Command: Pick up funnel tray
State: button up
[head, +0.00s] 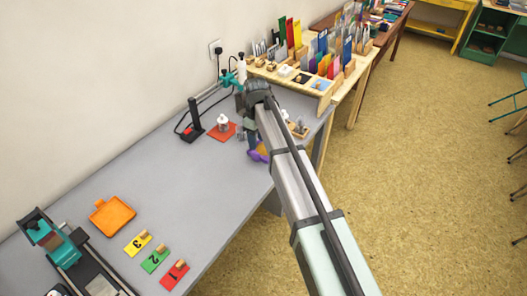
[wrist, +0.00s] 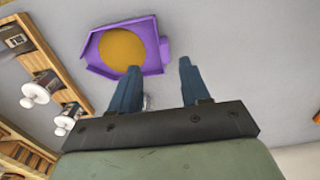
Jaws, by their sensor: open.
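A purple tray (wrist: 98,58) with raised sides and a yellow-brown round area inside lies on the grey table. It also shows in the head view (head: 262,151), partly hidden behind my arm. It seems to be the funnel tray. My gripper (wrist: 159,68) is open, with nothing between its fingers. In the wrist view the left fingertip overlaps the tray's near edge. The right fingertip is beside its right side. I cannot tell whether they touch it. An orange tray (head: 112,216) lies apart at the table's left end.
A wooden rack (head: 300,80) of coloured cards stands at the back. A white-knobbed stamp (head: 222,123) stands on a red pad, by a black post (head: 195,118). Numbered cards (head: 155,259) and a teal machine (head: 45,235) are front left. The middle table is clear.

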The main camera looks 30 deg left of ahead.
aim_at(257, 153)
jog(key=shift+s+f, duration=0.15)
jog(key=shift+f, duration=1.7)
jog(key=shift+s+f, duration=0.15)
jog(key=shift+f, duration=1.7)
jog(key=c, duration=0.8)
jog(key=shift+c, duration=0.2)
